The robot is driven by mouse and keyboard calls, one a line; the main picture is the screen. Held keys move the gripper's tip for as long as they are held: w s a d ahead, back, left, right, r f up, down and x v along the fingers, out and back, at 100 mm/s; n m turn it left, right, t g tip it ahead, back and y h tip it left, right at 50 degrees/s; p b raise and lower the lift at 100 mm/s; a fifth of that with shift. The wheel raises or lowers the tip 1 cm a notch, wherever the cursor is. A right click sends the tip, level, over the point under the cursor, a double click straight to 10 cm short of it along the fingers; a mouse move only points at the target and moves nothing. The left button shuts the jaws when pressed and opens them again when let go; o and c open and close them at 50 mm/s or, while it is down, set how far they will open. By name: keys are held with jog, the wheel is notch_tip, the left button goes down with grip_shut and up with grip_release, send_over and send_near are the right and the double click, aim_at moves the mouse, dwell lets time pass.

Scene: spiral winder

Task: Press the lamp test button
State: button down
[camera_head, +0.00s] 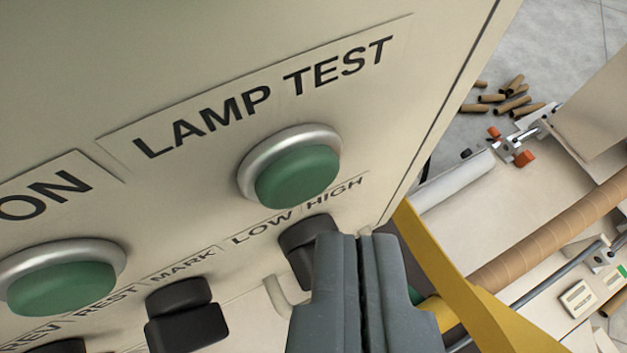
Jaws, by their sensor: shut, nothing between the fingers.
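The lamp test button (298,176) is a round green button in a silver ring, below the label plate (265,95) reading LAMP TEST on the cream panel. My gripper (364,238) is shut and empty, with its grey fingers side by side. In the picture its tips lie below and to the right of the button, apart from it. They overlap the black LOW/HIGH selector knob (297,247) and hide part of it. I cannot tell whether they touch that knob.
Another green button (62,288) sits left under a partly cut ON label. A black knob (184,312) is marked REST and MARK. A yellow bar (440,265) stands right of my gripper. Beyond the panel edge are a long brown tube (545,240) and loose cardboard tubes (508,98) on the floor.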

jog(key=s, duration=0.1)
jog(key=s+d+b, duration=0.1)
jog(key=s, duration=0.1)
jog(key=s+b, duration=0.1)
jog(key=shift+s+d, duration=0.3)
jog(key=shift+s, duration=0.05)
dwell(0.3)
dwell(0.4)
